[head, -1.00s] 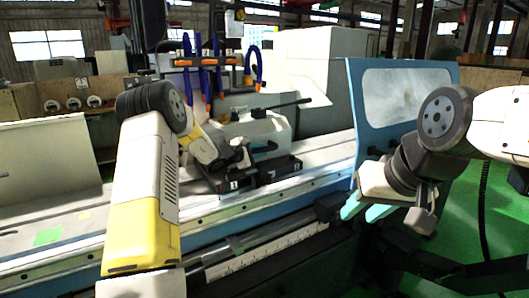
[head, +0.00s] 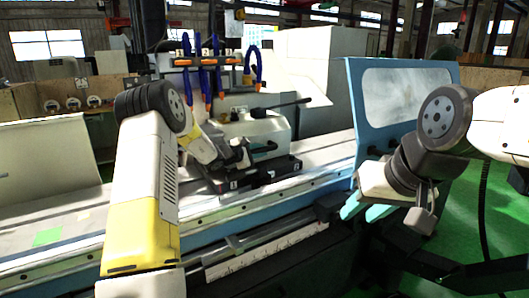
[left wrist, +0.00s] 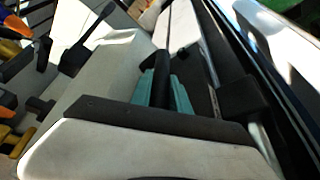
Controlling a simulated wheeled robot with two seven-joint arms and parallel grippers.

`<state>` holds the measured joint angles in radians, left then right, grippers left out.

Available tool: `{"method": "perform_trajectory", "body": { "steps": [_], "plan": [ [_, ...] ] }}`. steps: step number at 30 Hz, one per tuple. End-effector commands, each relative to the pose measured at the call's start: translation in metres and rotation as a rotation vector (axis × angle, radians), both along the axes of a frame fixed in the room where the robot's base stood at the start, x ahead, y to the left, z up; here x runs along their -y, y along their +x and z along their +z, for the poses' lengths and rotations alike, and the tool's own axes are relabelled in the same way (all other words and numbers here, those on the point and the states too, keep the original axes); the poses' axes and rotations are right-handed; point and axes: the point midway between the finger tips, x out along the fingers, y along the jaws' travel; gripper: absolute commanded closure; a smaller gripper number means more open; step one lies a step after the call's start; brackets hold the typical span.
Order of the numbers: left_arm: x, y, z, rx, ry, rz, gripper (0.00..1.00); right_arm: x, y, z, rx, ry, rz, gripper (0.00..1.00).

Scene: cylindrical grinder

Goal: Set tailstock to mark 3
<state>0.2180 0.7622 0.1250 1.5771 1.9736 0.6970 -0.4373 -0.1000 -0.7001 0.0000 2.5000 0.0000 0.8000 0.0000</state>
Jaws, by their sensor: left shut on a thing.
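The tailstock (head: 258,128) is a grey-white casting on a dark base (head: 262,178) with small white number marks along its front edge; I cannot read which mark it is aligned to. It stands on the machine's rail (head: 330,160). My left gripper (head: 268,149) is at the tailstock's front side. In the left wrist view its teal fingers (left wrist: 163,92) are shut around a dark bar-shaped handle (left wrist: 162,70).
A blue door frame with a window (head: 405,95) stands to the right of the tailstock. Orange and blue coolant hoses (head: 215,70) stand behind it. A ruled white scale (head: 265,252) runs below the front rail. The rail right of the tailstock is clear.

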Motion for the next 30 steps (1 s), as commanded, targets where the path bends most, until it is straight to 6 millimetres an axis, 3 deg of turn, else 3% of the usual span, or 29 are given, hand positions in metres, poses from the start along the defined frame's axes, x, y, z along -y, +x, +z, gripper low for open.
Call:
{"method": "perform_trajectory", "body": {
  "steps": [2, 8, 9, 12, 23, 30],
  "plan": [
    [-0.009, -0.005, -0.002, -0.004, 0.002, 0.003, 1.0, 0.0, 0.0, 0.0, 0.0, 0.0, 0.0, 0.64],
    [-0.009, -0.005, -0.003, -0.004, 0.003, 0.003, 1.0, 0.0, 0.0, 0.0, 0.0, 0.0, 0.0, 0.64],
    [-0.009, -0.005, -0.002, -0.004, 0.003, 0.003, 0.74, 0.0, 0.0, 0.0, 0.0, 0.0, 0.0, 0.64],
    [-0.008, -0.005, -0.002, -0.004, 0.002, 0.002, 0.57, 0.0, 0.0, 0.0, 0.0, 0.0, 0.0, 0.64],
    [-0.011, -0.008, 0.0, -0.002, 0.002, 0.002, 0.57, 0.0, 0.0, 0.0, 0.0, 0.0, 0.0, 0.64],
    [-0.032, -0.038, 0.008, -0.003, 0.003, 0.004, 0.57, 0.0, 0.0, 0.0, 0.0, 0.0, 0.0, 0.64]
  ]
}}
